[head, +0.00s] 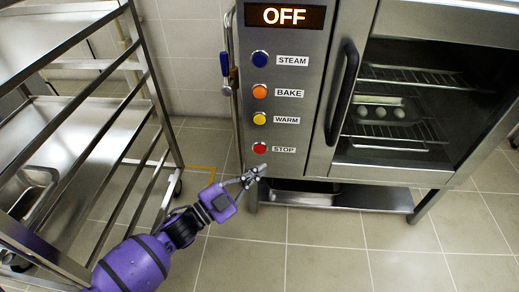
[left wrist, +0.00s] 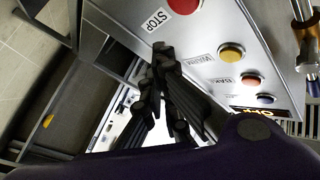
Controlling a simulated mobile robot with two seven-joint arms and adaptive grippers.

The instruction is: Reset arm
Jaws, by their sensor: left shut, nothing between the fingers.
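My left arm comes in from the lower left in the head view. Its left gripper (head: 257,172) is shut and empty, just below the red STOP button (head: 259,148) on the oven's control panel. In the left wrist view the fingers of the gripper (left wrist: 160,50) meet at their tips, with the red button (left wrist: 184,4) above them at the top edge. I cannot tell whether the fingertips touch the panel. The oven display (head: 285,16) reads OFF. My right gripper is in neither view.
The blue STEAM (head: 260,58), orange BAKE (head: 260,92) and yellow WARM (head: 260,118) buttons sit above STOP. The oven door (head: 425,100) is closed, with white round items on a tray inside. A metal rack (head: 160,100) stands at left. Floor (head: 330,250) in front is clear.

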